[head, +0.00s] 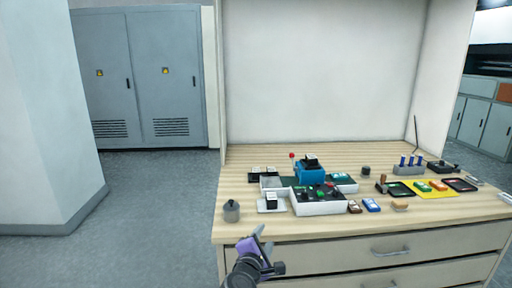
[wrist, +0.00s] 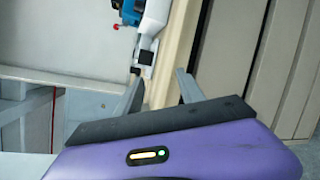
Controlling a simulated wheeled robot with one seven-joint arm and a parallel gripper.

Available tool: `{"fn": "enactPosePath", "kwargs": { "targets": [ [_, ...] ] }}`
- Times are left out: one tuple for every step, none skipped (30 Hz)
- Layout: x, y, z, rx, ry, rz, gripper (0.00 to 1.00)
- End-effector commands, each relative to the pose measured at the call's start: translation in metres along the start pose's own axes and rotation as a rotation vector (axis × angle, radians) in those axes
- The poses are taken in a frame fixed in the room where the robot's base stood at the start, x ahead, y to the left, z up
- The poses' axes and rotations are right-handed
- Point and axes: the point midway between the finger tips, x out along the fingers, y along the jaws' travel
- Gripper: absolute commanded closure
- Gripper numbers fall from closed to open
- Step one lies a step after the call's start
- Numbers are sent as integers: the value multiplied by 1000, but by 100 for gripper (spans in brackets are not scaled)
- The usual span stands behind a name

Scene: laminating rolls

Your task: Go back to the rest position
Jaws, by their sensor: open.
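My gripper (head: 262,244) is purple and grey and shows at the bottom middle of the head view, in front of the workbench's near edge. In the wrist view its two fingers (wrist: 158,90) are spread apart with nothing between them. The bench edge and the floor show beyond the fingers. The gripper touches nothing that I can see.
A wooden workbench (head: 240,192) with drawers (head: 350,254) stands ahead. On it are a blue device (head: 311,173), a white control box (head: 318,205), a grey pot (head: 231,211) and a yellow mat (head: 412,195) with small items. Open floor (head: 160,220) lies left, before grey cabinets (head: 140,75).

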Motion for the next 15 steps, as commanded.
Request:
{"fn": "enactPosePath", "kwargs": {
  "targets": [
    [-7,-15,-8,73,44,7,54],
    [-12,-23,-13,125,74,12,54],
    [-19,-33,-19,198,115,18,54],
    [-26,-42,-23,255,146,21,54],
    [-33,-51,-27,314,176,24,54],
    [-43,-62,-30,395,217,28,54],
    [-51,-70,-32,455,246,28,54],
    [-60,-79,-34,513,273,28,54],
    [-72,-89,-34,590,307,28,54],
    [-80,-97,-34,646,330,26,54],
    [-90,-105,-32,701,352,24,54],
    [-103,-114,-30,773,381,22,54],
    [-113,-121,-28,825,400,20,54],
    [-123,-128,-25,877,419,17,54],
    [-136,-136,-21,945,441,13,54]
  ]
}}
